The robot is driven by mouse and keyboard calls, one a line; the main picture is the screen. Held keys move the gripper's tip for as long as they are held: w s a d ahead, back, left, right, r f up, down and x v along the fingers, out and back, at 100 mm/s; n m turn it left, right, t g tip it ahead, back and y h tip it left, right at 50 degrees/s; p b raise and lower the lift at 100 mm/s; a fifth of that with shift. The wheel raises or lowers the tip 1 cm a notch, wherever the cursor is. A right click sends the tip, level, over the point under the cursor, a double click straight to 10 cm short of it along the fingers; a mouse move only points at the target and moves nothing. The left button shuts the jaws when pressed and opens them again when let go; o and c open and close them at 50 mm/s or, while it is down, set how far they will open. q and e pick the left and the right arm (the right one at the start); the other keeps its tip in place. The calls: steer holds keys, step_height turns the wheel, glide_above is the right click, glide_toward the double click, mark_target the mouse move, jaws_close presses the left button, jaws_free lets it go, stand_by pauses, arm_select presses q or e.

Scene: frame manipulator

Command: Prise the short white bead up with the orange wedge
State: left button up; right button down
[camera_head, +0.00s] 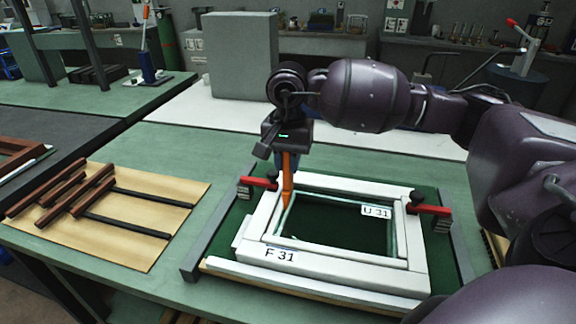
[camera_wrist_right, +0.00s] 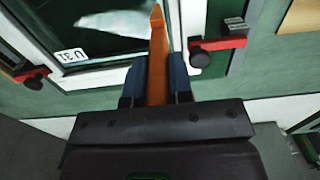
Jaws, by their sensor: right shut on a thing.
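My right gripper (camera_head: 287,160) is shut on the orange wedge (camera_head: 287,190), which points down at the left inner side of the white frame (camera_head: 330,269). The wedge tip is at or just above the short white bead (camera_head: 272,228) along that side; I cannot tell if it touches or is under it. In the right wrist view the wedge (camera_wrist_right: 157,50) sticks out between the dark blue fingers (camera_wrist_right: 158,78). The bead's far end is partly hidden by the wedge. My left gripper is not in view.
Red clamps (camera_head: 258,182) and (camera_head: 430,209) sit at the frame's left and right. Labels F 31 (camera_head: 280,255) and U 31 (camera_head: 376,211) show. Brown and black strips (camera_head: 75,190) lie on a tan board (camera_head: 165,190) at left. A pale block (camera_head: 243,55) stands behind.

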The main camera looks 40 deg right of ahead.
steer(key=shift+r+p, duration=0.7)
steer(key=shift+r, duration=1.5)
steer(key=shift+r+p, duration=0.3)
steer(key=shift+r, duration=0.5)
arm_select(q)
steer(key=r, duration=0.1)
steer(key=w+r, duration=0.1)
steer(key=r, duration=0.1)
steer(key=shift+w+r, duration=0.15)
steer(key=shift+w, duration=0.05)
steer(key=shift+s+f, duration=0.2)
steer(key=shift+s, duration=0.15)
